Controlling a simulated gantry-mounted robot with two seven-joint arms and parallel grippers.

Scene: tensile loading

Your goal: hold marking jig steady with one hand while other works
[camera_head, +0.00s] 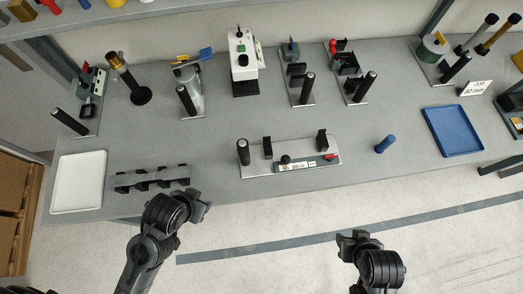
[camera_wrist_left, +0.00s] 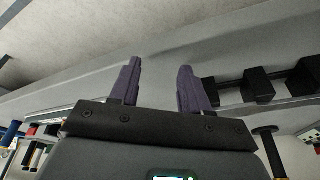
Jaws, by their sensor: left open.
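What looks like the marking jig (camera_head: 290,168) is a long light plate at the front middle of the bench. It carries a black upright handle at its left end, black blocks, a dark knob and a small label. My left gripper (camera_head: 205,198) is over the bench's front edge, left of the jig and apart from it. In the left wrist view its two fingers (camera_wrist_left: 158,82) are spread with nothing between them. My right gripper (camera_head: 352,240) is in front of the bench, below and right of the jig, touching nothing visible; its jaw gap is too small to judge.
A black notched rack (camera_head: 150,178) lies beside my left gripper. A white tray (camera_head: 79,182) is at the left and a blue tray (camera_head: 453,131) at the right. A blue cylinder (camera_head: 385,144) stands right of the jig. Several handled fixtures line the back.

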